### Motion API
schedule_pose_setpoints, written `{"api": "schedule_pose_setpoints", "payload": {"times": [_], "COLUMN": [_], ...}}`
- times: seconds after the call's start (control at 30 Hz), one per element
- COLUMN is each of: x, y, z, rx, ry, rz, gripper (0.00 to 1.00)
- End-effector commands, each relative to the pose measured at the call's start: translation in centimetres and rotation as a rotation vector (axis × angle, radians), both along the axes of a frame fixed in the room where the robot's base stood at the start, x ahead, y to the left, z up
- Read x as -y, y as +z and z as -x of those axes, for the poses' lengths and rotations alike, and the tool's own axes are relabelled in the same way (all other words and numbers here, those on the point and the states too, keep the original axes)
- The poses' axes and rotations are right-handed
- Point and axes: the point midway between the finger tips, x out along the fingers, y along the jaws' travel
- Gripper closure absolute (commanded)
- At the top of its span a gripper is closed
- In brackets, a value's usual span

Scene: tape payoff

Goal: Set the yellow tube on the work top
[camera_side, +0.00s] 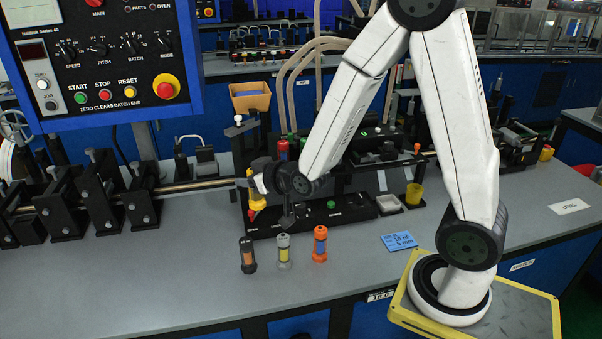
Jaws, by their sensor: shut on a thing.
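The yellow tube (254,195) hangs roughly upright at the front of the black machine base, at the left end of my arm. My gripper (258,184) is shut on it; the jaws are small and partly hidden in this view. A red part shows just below the tube, and I cannot tell whether it belongs to the tube or to the machine. The grey work top (180,275) lies in front of and below the tube.
A black tube (247,256), a grey tube (284,251) and an orange tube (320,244) stand in a row on the work top. A blue card (399,242) lies to their right. A yellow cup (414,194) stands farther back. The front left is clear.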

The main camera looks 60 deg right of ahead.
Motion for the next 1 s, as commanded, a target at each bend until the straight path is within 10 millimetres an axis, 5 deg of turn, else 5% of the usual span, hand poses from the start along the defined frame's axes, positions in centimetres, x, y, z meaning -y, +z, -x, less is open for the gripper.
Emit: {"api": "schedule_pose_setpoints", "payload": {"times": [0.2,0.57,0.77,1.0], "x": [-3.3,-3.7,-1.9,3.6], "y": [-1.9,-2.0,-1.0,2.3], "z": [0.4,0.4,0.1,0.0], "rx": [-0.004,-0.002,0.003,0.008], "ry": [0.105,0.117,0.06,-0.111], "rz": [-0.02,-0.024,-0.012,0.011], "gripper": [1.0,1.0,1.0,1.0]}}
